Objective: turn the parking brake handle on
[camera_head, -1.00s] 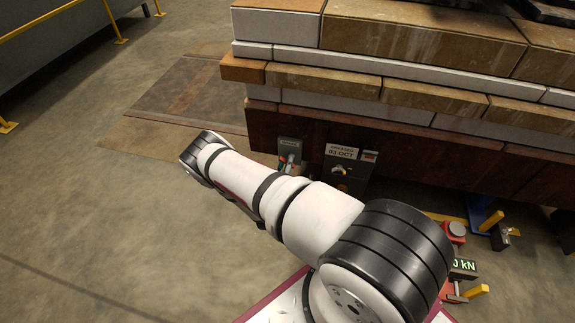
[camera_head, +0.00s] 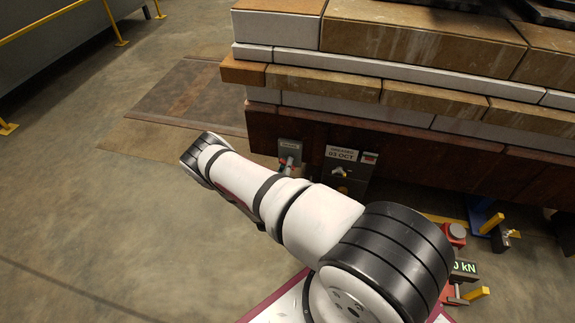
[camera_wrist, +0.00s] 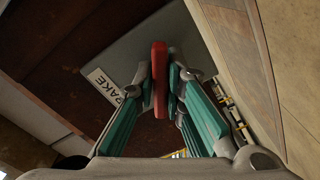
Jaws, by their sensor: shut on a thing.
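The red parking brake handle (camera_wrist: 159,75) stands between the two fingers of my gripper (camera_wrist: 160,98) in the wrist view, with a finger close against each side. My gripper is shut on it. Behind it is a grey plate (camera_wrist: 130,60) with a white label (camera_wrist: 104,88) on which "AKE" can be read. In the head view the grey brake box (camera_head: 290,150) is on the dark side of the car, with a bit of red (camera_head: 284,162) below it. My arm hides most of my gripper there.
A second dark panel (camera_head: 345,170) with a yellowish knob and a date label sits just right of the brake box. Stacked tan and white blocks (camera_head: 420,40) rise above. A red device with a kN display (camera_head: 464,267) stands at lower right. The floor at left is clear.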

